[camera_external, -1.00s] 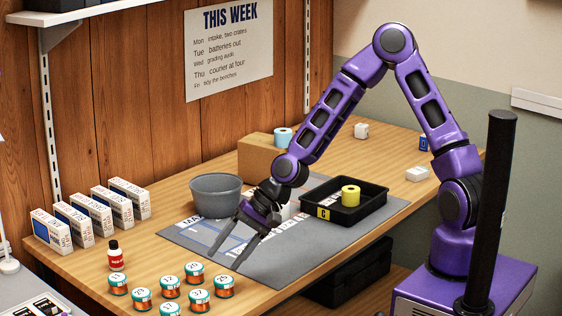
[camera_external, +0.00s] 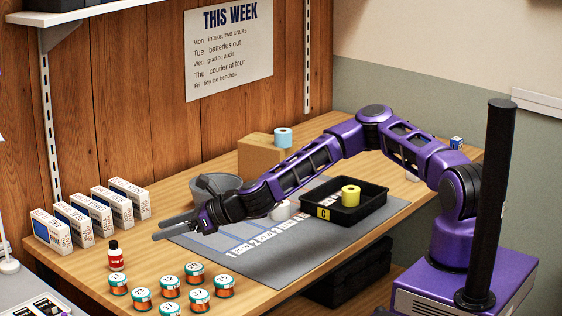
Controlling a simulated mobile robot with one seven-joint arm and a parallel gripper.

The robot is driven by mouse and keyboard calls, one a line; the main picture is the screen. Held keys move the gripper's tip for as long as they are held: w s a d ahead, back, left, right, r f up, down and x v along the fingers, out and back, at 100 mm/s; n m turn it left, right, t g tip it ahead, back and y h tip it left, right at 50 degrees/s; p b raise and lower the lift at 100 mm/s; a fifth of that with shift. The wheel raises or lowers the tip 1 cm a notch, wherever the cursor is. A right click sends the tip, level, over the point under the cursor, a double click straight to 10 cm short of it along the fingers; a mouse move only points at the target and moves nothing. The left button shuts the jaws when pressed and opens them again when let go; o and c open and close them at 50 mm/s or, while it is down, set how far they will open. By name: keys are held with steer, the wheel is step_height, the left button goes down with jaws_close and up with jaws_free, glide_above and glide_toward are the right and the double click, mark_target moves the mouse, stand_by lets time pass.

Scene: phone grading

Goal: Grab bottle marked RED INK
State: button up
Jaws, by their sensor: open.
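A small bottle with a red label and black cap (camera_external: 116,257) stands upright on the bench near its front left edge. Its label is too small to read surely. My gripper (camera_external: 170,229) is open and empty, its fingers pointing left above the edge of the grey mat. It is to the right of the bottle and farther back, clearly apart from it.
Several numbered jars with teal lids (camera_external: 169,285) stand just right of the bottle. A row of white boxes (camera_external: 90,216) stands behind it. A grey bowl (camera_external: 205,185) is partly hidden by my arm. A black tray (camera_external: 374,209) holds a yellow roll (camera_external: 351,195).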

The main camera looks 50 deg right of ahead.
glide_toward(113, 242)
steer(key=x, duration=0.5)
steer(key=shift+s+a+f, duration=0.1)
steer(key=shift+s+f, duration=0.05)
steer(key=shift+f, duration=0.3)
steer(key=shift+x, duration=2.55)
steer(key=shift+d, duration=0.25)
jaws_close()
